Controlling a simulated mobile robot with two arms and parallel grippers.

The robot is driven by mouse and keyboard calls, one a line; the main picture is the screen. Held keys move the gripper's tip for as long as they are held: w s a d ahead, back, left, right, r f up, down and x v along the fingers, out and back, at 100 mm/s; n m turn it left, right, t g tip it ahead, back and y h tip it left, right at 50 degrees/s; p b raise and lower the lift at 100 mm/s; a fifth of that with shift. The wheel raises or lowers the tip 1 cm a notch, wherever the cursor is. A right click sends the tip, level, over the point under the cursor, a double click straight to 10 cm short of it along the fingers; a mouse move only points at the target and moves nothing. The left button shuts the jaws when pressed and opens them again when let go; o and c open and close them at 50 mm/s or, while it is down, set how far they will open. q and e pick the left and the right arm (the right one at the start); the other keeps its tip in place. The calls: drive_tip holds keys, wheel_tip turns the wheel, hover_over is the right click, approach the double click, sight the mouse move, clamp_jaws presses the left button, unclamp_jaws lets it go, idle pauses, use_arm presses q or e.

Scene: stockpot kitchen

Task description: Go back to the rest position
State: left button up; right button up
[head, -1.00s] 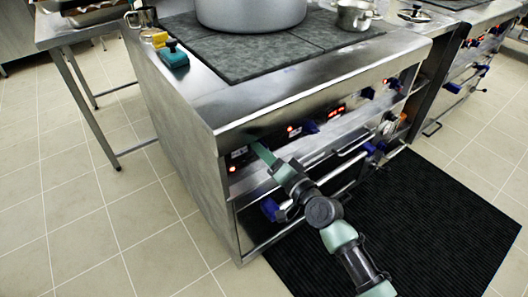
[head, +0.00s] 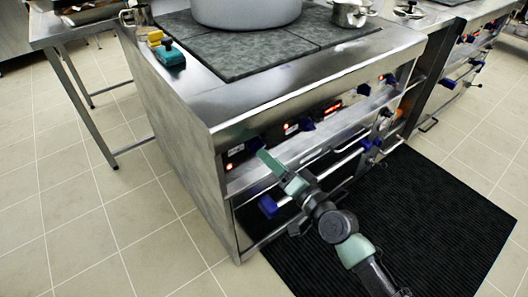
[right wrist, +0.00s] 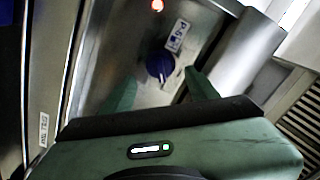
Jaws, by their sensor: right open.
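My right gripper (head: 266,160) is in front of the stove's control panel, at its left end in the head view. Its green fingers point at the panel. In the right wrist view the fingers (right wrist: 162,92) are apart, with nothing held between them. A blue knob (right wrist: 160,67) with a white label beside it shows beyond the gap between the fingers. The same knob (head: 254,145) shows just past the fingertips in the head view. A red light (right wrist: 157,5) glows near it. My left gripper is not in view.
A large grey pot (head: 245,12) stands on the stove top (head: 230,62). A teal-and-black item (head: 171,53) and a yellow item (head: 156,37) lie at its left edge. A black mat (head: 440,215) covers the floor in front.

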drive_tip(key=shift+v, duration=1.25)
